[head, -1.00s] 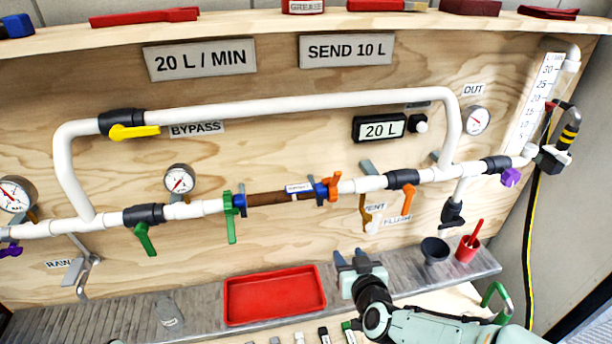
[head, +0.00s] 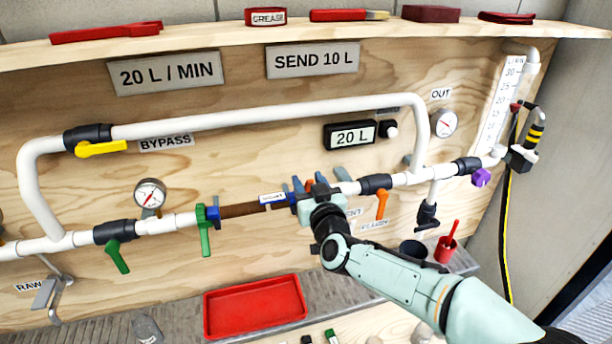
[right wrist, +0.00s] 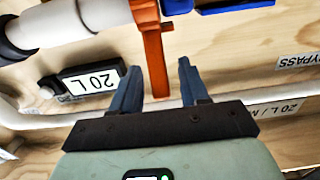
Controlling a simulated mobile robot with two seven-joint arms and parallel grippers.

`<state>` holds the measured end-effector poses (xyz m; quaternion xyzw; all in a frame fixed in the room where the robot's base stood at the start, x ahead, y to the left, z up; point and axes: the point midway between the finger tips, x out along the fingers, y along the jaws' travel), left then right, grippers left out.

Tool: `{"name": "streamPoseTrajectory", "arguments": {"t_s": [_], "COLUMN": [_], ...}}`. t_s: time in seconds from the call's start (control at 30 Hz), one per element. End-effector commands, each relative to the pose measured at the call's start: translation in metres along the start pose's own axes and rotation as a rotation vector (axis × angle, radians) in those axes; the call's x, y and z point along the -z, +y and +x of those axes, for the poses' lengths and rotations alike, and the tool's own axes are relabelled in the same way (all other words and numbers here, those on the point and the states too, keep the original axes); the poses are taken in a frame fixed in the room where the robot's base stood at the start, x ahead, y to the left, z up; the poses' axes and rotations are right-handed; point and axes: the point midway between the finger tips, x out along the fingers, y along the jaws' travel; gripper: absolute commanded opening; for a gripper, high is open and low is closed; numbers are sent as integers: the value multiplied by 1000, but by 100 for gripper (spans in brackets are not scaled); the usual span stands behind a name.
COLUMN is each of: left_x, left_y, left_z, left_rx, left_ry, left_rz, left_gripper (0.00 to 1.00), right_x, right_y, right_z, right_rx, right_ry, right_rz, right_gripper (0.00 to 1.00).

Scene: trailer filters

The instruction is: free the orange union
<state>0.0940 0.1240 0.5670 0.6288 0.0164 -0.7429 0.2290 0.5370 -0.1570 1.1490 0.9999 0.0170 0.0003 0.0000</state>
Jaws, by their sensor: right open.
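The orange union (right wrist: 148,20) sits on the white pipe at the right end of the brown filter tube (head: 243,210). In the head view my right gripper mostly hides it. My right gripper (right wrist: 157,85) is open, and in the right wrist view the union's orange arm (right wrist: 155,68) reaches down between its two dark blue fingers. I see a gap on both sides of the arm. The blue collar beside the union shows at the top of the wrist view. The green union (head: 204,230) is at the tube's left end. My left gripper is not in view.
A red tray (head: 255,306) lies on the ledge below the tube. An orange valve handle (head: 382,203) hangs close to the right of my gripper. The bypass pipe (head: 270,118) runs above. A red cup (head: 446,249) stands on the ledge at right.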

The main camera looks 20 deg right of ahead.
Motion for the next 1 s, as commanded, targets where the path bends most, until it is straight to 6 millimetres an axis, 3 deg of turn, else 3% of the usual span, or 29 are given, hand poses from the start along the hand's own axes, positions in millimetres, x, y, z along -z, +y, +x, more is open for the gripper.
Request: {"name": "streamPoseTrajectory", "arguments": {"t_s": [0.2,0.5,0.53,0.67,1.0], "left_x": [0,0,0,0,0], "left_y": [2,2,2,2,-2], "left_z": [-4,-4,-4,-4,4], "left_rx": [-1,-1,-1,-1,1], "left_ry": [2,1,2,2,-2], "left_rz": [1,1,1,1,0], "left_gripper": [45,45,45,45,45], "right_x": [0,0,0,0,-3], "right_y": [0,0,0,0,-1], "right_z": [20,23,23,22,21], "right_rx": [0,0,0,0,1], "right_ry": [-1,-1,-1,-1,14], "right_rz": [-1,0,0,0,0], "right_gripper": [45,45,41,0,0]}}
